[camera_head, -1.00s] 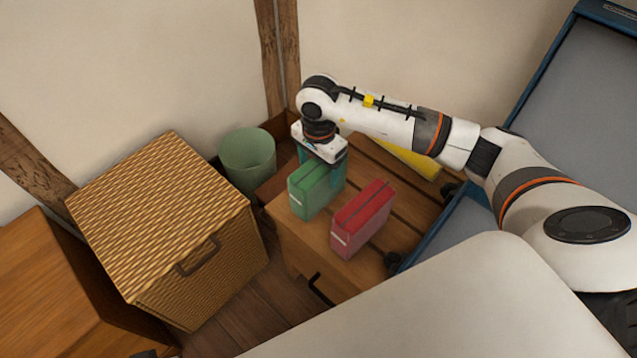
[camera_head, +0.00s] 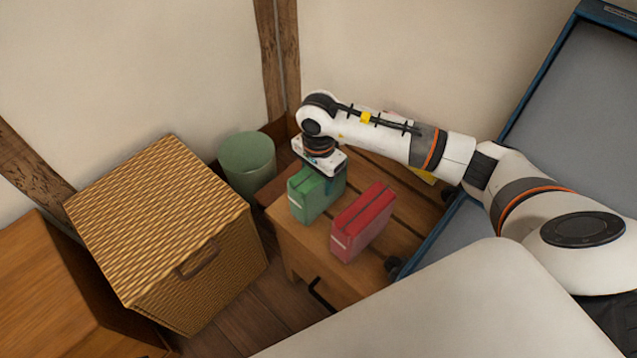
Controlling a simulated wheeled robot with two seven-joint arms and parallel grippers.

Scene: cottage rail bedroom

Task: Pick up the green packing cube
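The green packing cube (camera_head: 309,202) stands upright on the wooden slatted-top chest, beside the red packing cube (camera_head: 362,222). My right gripper (camera_head: 325,182) comes down from above over the back part of the green cube. Its white body hides the top rear of the cube. One finger shows at the cube's right side; the other is hidden. I cannot tell whether the fingers press on the cube. The cube still rests on the chest. My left gripper is not in view.
The wooden chest (camera_head: 290,240) has a dark handle at its front. A wicker hamper (camera_head: 160,230) and a green bin (camera_head: 247,160) stand to the left. An open blue suitcase (camera_head: 570,110) lies at the right. Walls close off the back.

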